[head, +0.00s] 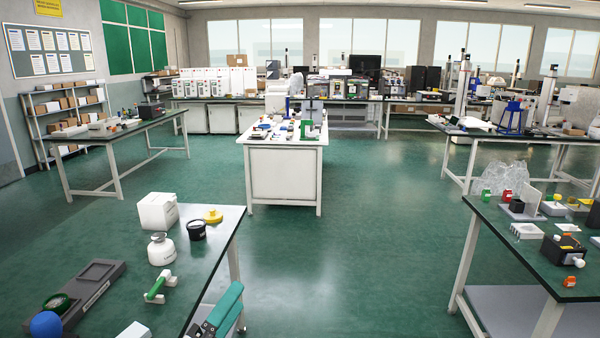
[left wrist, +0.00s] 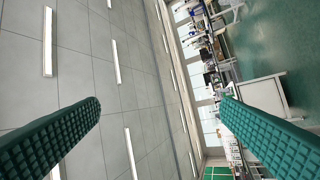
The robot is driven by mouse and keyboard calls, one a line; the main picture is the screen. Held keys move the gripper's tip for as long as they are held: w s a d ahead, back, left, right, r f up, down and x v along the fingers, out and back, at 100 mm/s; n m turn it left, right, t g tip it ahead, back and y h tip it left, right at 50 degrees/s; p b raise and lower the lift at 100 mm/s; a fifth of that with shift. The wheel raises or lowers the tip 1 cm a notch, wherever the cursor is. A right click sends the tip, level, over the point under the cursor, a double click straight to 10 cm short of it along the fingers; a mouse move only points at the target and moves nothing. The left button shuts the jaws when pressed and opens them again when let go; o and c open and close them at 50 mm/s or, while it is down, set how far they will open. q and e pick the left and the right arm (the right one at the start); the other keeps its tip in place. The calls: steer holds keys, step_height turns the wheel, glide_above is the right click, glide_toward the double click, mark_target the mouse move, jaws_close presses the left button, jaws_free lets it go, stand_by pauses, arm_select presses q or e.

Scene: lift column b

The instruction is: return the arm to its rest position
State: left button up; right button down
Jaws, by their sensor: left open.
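My left gripper (head: 222,308) shows at the bottom of the head view, beside the right edge of the near-left table. Its teal ridged fingers are seen in part, and the rest of the arm is below the frame. In the left wrist view the two fingers of my left gripper (left wrist: 160,102) stand wide apart with nothing between them. Behind them are the ceiling and, tilted, part of the room. My right gripper is in neither view.
The near-left table (head: 222,222) holds a white box (head: 158,211), a white jar (head: 161,250), a black cup (head: 197,230), a green-handled item (head: 158,287) and a dark tray (head: 75,292). Another table (head: 490,222) stands at right. Green floor (head: 340,270) between them is clear.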

arm_select(q)
steer(key=s+a+f+n+g+y, duration=0.3)
steer(key=a+f+n+y, duration=0.25)
steer(key=f+n, duration=0.35)
steer(key=s+a+f+n+g+y, duration=0.35)
steer(key=f+n+y, duration=0.3)
steer(key=n, duration=0.35)
steer(key=s+f+n+g+h, duration=0.1)
steer(key=s+f+n+g, duration=0.3)
steer(key=s, duration=0.5)
steer(key=s+f+n+g, duration=0.3)
steer(key=s+f+g, duration=0.25)
steer(key=s, duration=0.35)
step_height(320, 180, down, 25)
steer(key=s+g+p, duration=0.1)
steer(key=s+p, duration=0.1)
steer(key=s+a+f+g, duration=0.1)
steer(key=s+a+f, duration=0.1)
steer(key=s+f, duration=1.3)
steer(key=shift+s+a+f+p, duration=0.15)
steer(key=shift+s+a+p, duration=0.2)
steer(key=shift+s, duration=0.4)
